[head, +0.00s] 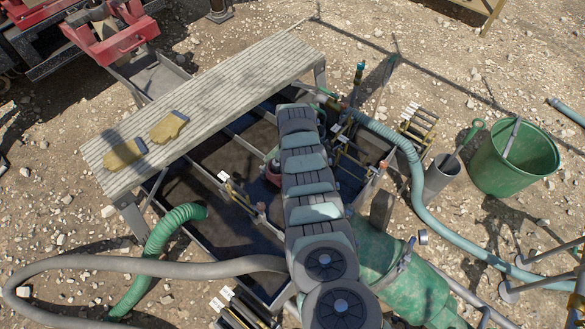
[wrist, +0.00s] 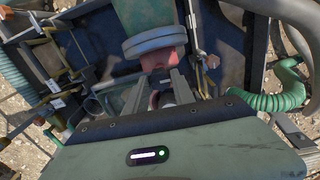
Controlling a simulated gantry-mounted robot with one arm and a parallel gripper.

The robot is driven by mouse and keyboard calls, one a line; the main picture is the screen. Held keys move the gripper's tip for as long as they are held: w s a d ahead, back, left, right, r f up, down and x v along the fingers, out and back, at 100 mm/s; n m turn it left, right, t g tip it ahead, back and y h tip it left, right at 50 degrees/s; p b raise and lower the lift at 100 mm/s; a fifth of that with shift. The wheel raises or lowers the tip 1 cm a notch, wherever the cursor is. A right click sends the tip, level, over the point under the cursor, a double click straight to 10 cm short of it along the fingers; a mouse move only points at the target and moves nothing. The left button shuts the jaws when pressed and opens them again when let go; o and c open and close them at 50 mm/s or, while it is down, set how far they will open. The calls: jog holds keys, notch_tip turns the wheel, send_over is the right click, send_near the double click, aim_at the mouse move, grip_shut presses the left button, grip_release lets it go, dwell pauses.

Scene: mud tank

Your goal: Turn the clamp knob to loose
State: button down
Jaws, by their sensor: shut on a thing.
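In the wrist view my gripper (wrist: 161,82) points into the mud tank. In the head view my own arm covers the gripper and the knob. A red part (head: 273,170) shows at the arm's left side over the dark tank (head: 226,160).
A plank walkway (head: 220,90) with two yellow gloves (head: 124,154) crosses the tank. Labelled valve handles (head: 226,180) stand in it. A ribbed green hose (head: 165,240) enters at the left. A green bucket (head: 513,160) stands on gravel at the right.

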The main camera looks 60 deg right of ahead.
jog(key=n+b, duration=0.1)
jog(key=n, duration=0.5)
jog(key=shift+f+n, duration=0.15)
jog(key=shift+n, duration=0.15)
dwell(0.4)
jog(key=c, duration=1.1)
grip_release()
jog(key=shift+o, duration=0.2)
notch_tip(320, 180, up, 11)
jog(key=p, duration=0.2)
jog(key=shift+w, duration=0.1)
